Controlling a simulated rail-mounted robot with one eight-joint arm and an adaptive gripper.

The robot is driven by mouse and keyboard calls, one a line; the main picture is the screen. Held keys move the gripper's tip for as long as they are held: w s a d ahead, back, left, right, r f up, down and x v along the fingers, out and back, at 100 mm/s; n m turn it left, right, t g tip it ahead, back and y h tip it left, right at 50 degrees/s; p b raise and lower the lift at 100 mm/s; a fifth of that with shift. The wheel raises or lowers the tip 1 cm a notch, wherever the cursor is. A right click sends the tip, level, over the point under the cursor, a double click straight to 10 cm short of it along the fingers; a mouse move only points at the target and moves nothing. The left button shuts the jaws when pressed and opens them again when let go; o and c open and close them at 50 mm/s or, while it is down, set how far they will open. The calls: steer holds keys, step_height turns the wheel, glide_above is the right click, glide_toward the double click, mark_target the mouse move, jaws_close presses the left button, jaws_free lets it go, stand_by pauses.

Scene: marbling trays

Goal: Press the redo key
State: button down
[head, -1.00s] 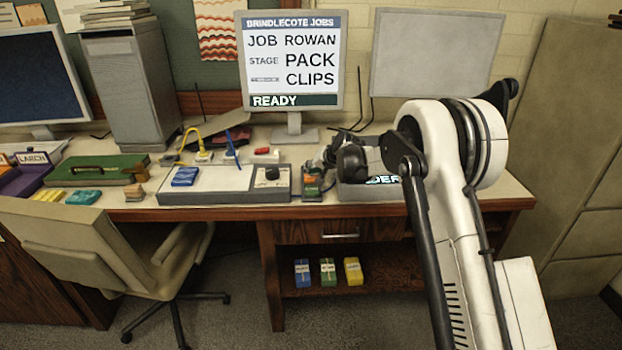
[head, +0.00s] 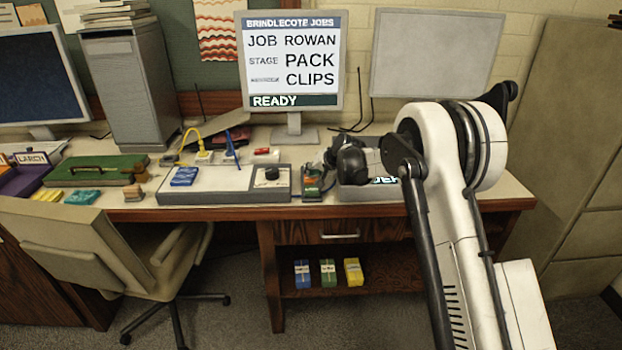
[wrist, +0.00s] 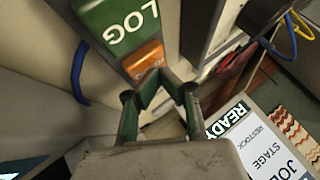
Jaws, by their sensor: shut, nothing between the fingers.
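No key marked redo can be read in either view. A low grey unit with a lit display (head: 350,194) stands on the desk at right, its lettering partly hidden by my arm. My gripper (wrist: 166,84) is shut and empty. In the wrist view its fingertips are close to an orange block (wrist: 145,58) beside a green item lettered LOG (wrist: 118,25); contact cannot be told. In the head view my dark gripper (head: 330,158) is over the desk between the control panel (head: 225,197) and the grey unit, its tips unclear.
The control panel carries a blue block (head: 184,176) and a black knob (head: 271,173). A monitor (head: 292,70) reads JOB ROWAN, STAGE PACK CLIPS, READY. A blank monitor (head: 432,55) stands behind my arm. A chair (head: 75,245) is at front left.

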steer(key=shift+f, duration=0.2)
steer(key=shift+r, duration=0.1)
stand_by(0.4)
steer(key=shift+r, duration=0.9)
steer(key=shift+r+p, duration=0.9)
steer(key=shift+r, duration=1.6)
